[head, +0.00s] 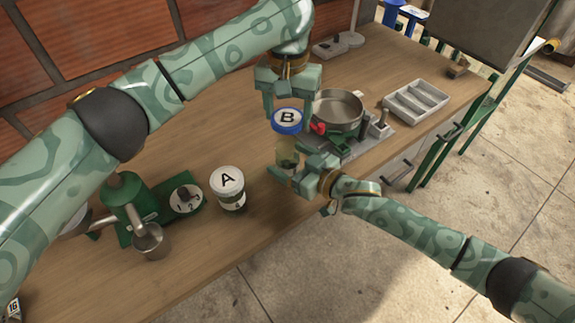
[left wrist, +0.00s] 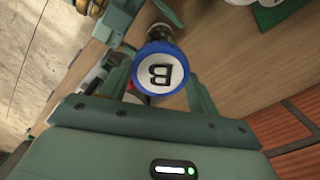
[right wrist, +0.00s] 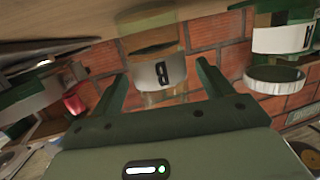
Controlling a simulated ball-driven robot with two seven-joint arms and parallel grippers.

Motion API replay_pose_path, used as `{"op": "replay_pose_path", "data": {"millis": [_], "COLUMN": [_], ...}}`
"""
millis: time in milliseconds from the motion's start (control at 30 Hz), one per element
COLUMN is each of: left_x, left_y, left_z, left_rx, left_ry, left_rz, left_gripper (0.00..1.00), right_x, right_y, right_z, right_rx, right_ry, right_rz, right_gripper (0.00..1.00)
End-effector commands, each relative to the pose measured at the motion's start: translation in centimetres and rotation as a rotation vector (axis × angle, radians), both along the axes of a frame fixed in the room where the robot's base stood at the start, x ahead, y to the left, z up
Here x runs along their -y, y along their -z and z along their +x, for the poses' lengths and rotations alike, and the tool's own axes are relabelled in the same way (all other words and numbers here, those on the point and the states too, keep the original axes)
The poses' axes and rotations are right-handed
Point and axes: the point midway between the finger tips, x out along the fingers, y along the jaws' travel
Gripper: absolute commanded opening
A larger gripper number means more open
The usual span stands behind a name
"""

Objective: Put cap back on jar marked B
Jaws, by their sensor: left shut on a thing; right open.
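The blue cap with a white disc marked B (head: 287,119) is between the fingers of my left gripper (head: 286,105), which is shut on it. The cap also shows in the left wrist view (left wrist: 160,70). Jar B (head: 286,150), pale and see-through with dark contents, stands right under the cap; I cannot tell whether they touch. My right gripper (head: 293,165) is open at the jar's near side, low down. In the right wrist view, which is upside down, the labelled jar (right wrist: 160,75) shows between its fingers. The jar's lower part is partly hidden in the head view.
Jar A (head: 229,190), with a white lid, stands to the left on the table (head: 200,265). A green device with a numbered dial (head: 186,198) is further left. A metal pan (head: 338,110), a red-knobbed device and a grey tray (head: 416,103) are to the right.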

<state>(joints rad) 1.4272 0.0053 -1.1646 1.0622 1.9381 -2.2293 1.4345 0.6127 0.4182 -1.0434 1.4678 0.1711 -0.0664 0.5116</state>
Motion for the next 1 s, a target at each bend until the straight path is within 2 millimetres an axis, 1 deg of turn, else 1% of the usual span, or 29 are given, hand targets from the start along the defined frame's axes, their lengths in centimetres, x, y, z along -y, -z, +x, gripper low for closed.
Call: {"op": "replay_pose_path", "data": {"millis": [133, 467, 500, 567, 600, 667, 700, 767, 833, 1000], "left_x": [0.0, 0.0, 0.0, 0.0, 0.0, 0.0, 0.0, 0.0, 0.0, 0.0], "left_y": [0.0, 0.0, 0.0, 0.0, 0.0, 0.0, 0.0, 0.0, 0.5, 3.1], "left_z": [0.0, 0.0, 0.0, 0.0, 0.0, 0.0, 0.0, 0.0, 0.0, -0.2], "left_rx": [0.0, 0.0, 0.0, 0.0, 0.0, 0.0, 0.0, 0.0, -0.001, -0.004], "left_ry": [0.0, 0.0, 0.0, 0.0, 0.0, 0.0, 0.0, 0.0, -0.001, -0.001], "left_rz": [0.0, 0.0, 0.0, 0.0, 0.0, 0.0, 0.0, 0.0, 0.0, 0.001], "left_gripper": [0.4, 0.4, 0.4, 0.4, 0.4, 0.4, 0.4, 0.4, 0.4, 0.4], "right_x": [-0.8, -0.9, -0.9, -0.9, -0.9, -0.9, -0.9, -0.9, -0.9, -0.9], "right_y": [0.2, 0.2, 0.2, 0.2, 0.2, 0.2, 0.2, 0.2, 0.2, 0.2], "right_z": [0.6, 0.8, 0.8, 0.7, 0.7, 0.7, 0.7, 0.7, 0.7, 0.7], "right_rx": [0.001, 0.001, 0.001, 0.001, 0.001, 0.001, 0.001, 0.001, 0.001, 0.001], "right_ry": [-0.002, -0.001, -0.001, -0.001, -0.001, -0.001, -0.001, -0.001, -0.001, -0.001], "right_rz": [0.0, -0.001, -0.001, -0.001, -0.001, -0.001, -0.001, -0.001, -0.001, -0.001], "right_gripper": [0.79, 0.79, 0.68, 0.51, 0.4, 0.23, 0.12, 0.12, 0.12, 0.12]}}
